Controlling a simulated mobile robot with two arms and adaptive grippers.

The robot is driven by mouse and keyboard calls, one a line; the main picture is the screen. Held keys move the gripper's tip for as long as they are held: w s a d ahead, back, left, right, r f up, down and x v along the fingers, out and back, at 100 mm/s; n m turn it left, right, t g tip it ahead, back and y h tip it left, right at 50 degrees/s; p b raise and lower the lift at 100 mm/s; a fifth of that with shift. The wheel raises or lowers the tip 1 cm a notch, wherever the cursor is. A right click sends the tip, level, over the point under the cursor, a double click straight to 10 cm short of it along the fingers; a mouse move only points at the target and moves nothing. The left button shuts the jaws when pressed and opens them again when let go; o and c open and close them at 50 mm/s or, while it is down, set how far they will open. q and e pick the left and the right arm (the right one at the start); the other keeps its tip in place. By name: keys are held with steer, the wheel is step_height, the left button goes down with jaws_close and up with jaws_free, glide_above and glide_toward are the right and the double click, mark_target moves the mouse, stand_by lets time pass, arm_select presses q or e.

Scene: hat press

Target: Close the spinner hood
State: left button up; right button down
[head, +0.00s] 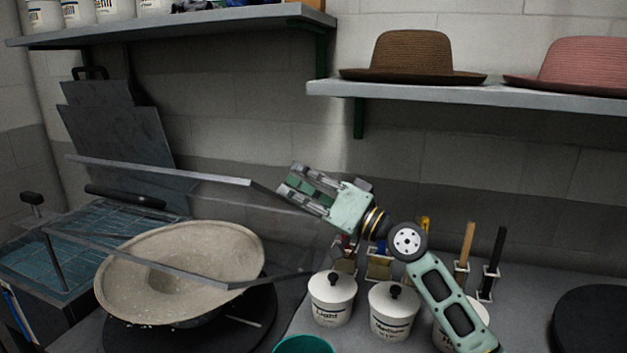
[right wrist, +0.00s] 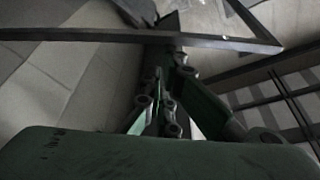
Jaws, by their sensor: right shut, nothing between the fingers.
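The spinner hood (head: 165,171) is a clear panel with grey metal edges, tilted and raised above the spinner. A cream wide-brimmed hat (head: 215,245) sits tilted on the dark round spinner base (head: 190,335), partly seen through the hood. My right gripper (head: 287,181) is shut and empty at the right end of the hood's upper edge. In the right wrist view, the hood's frame bar (right wrist: 85,34) crosses just beyond the shut fingers (right wrist: 158,85); I cannot tell whether they touch it. My left gripper is not in view.
Lidded white jars (head: 331,300) and upright brushes stand on the counter right of the spinner. A teal-topped machine (head: 35,255) stands at the left. Brown (head: 412,55) and pink (head: 585,65) hats rest on the right shelf (head: 450,94). A teal bowl (head: 303,345) is at the bottom edge.

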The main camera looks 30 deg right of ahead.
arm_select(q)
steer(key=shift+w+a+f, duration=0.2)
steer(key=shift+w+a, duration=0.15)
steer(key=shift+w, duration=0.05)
arm_select(e)
steer(key=shift+s+a+f, duration=0.45)
steer(key=shift+a+f, duration=0.1)
steer(key=shift+a, duration=0.15)
